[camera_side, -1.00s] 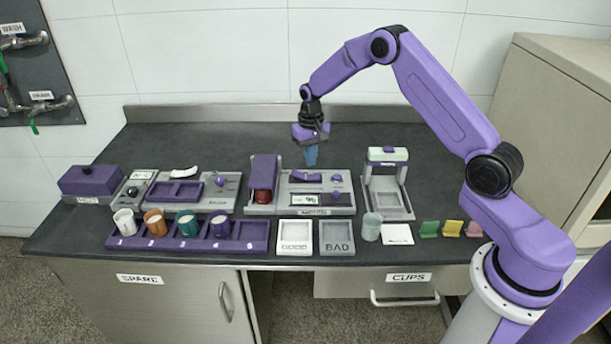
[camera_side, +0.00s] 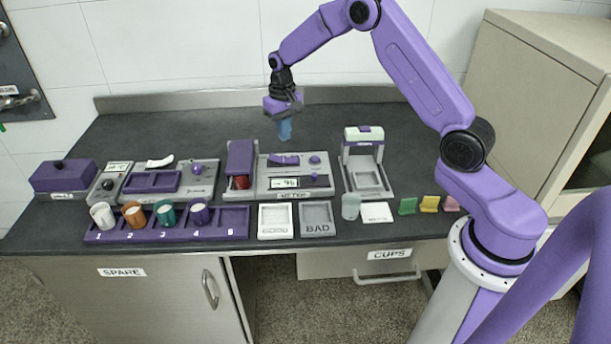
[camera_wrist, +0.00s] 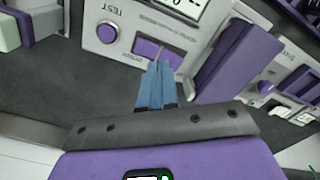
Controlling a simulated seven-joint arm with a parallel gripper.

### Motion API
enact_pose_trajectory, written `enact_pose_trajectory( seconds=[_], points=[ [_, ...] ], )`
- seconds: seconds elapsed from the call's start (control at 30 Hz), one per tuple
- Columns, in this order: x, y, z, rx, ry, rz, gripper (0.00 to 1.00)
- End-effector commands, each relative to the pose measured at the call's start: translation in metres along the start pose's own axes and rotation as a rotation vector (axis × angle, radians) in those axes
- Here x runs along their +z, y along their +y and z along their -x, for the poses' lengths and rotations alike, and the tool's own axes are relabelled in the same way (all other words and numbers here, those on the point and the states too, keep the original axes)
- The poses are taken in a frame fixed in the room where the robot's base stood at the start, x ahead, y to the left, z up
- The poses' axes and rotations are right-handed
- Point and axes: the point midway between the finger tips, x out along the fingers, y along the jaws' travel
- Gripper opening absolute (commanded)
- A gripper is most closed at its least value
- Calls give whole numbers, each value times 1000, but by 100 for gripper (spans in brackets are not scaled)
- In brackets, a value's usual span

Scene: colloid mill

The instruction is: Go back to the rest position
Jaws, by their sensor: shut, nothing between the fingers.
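My gripper (camera_side: 285,130) hangs in the air above the back of the bench in the side view, blue fingers pointing down. Its fingers are together and hold nothing. In the wrist view the blue fingers (camera_wrist: 156,82) lie side by side in front of the tester panel, with a round purple knob (camera_wrist: 107,32) beyond them to the left. The grey tester (camera_side: 292,178) sits below and in front of the gripper in the side view, apart from it. No rest position is marked in these views.
A purple rack (camera_side: 235,222) holds several coloured cups. A dark red cup (camera_side: 241,182) sits under a purple housing (camera_side: 240,157). Trays marked GOOD (camera_side: 276,221) and BAD (camera_side: 317,219) lie in front. A grey stand (camera_side: 366,165) is to the right. The back of the bench (camera_side: 190,125) is clear.

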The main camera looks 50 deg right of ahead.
Motion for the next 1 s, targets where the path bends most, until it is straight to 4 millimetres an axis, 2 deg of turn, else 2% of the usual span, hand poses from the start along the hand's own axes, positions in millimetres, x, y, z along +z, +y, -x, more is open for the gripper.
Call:
enact_pose_trajectory(
  seconds=[0.03, 0.2, 0.3, 0.5, 0.63, 0.77, 0.9, 1.0],
  points=[
    [11, -14, 10, -1, 4, 47, 0],
    [63, -59, 45, -3, 9, 228, 0],
    [100, -78, 63, -5, 11, 338, 0],
    [180, -100, 92, -8, 15, 557, 0],
    [234, -103, 106, -10, 18, 700, 0],
    [286, -95, 116, -13, 21, 844, 0],
    [339, -78, 121, -17, 23, 998, 0],
    [371, -61, 122, -19, 25, 1101, 0]
  ],
)
